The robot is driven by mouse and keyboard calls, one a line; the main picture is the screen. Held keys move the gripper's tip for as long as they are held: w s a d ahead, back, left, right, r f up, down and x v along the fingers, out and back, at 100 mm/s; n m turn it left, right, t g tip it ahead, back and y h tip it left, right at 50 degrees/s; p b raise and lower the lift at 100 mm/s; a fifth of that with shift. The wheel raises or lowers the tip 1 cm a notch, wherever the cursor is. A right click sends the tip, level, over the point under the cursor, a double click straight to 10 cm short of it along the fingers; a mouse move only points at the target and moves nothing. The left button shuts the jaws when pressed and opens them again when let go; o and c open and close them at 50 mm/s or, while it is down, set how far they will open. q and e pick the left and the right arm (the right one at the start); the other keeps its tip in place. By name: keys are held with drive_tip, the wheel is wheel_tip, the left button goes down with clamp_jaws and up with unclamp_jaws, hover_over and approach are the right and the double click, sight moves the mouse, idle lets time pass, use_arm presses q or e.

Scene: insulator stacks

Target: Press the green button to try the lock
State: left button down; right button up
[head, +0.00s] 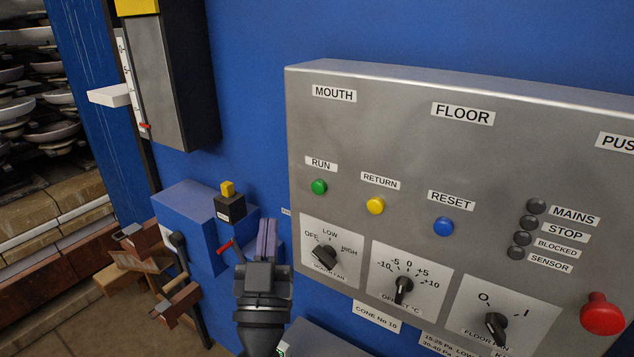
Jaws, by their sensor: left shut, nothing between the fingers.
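The green button (319,187) sits under the RUN label, on the left part of the grey control panel (395,120). My left gripper (267,224) is below and to the left of the green button, apart from it in the picture. Its fingers are shut together, point upward and hold nothing. A blue box (185,215) on the wall to the left carries a black block with a yellow top (230,203) and a red pin (225,246). I cannot tell which part is the lock. My right gripper is not in view.
A yellow button (375,205), a blue button (443,226) and a red mushroom button (602,314) are also on the panel. Rotary knobs (403,289) line its lower part. Several indicator lamps (523,237) look dark. Shelves of stacked dishes (50,135) stand far left.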

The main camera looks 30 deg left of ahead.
sight(319, 187)
use_arm(q)
drive_tip(key=w+b, duration=0.1)
drive_tip(key=w, duration=0.2)
drive_tip(key=w+b, duration=0.1)
drive_tip(key=w, duration=0.1)
drive_tip(key=w+b, duration=0.1)
drive_tip(key=w, duration=0.2)
drive_tip(key=shift+w+d, duration=0.35)
drive_tip(key=shift+d, duration=0.05)
idle(0.5)
idle(0.6)
idle(0.4)
drive_tip(key=shift+w, duration=0.45)
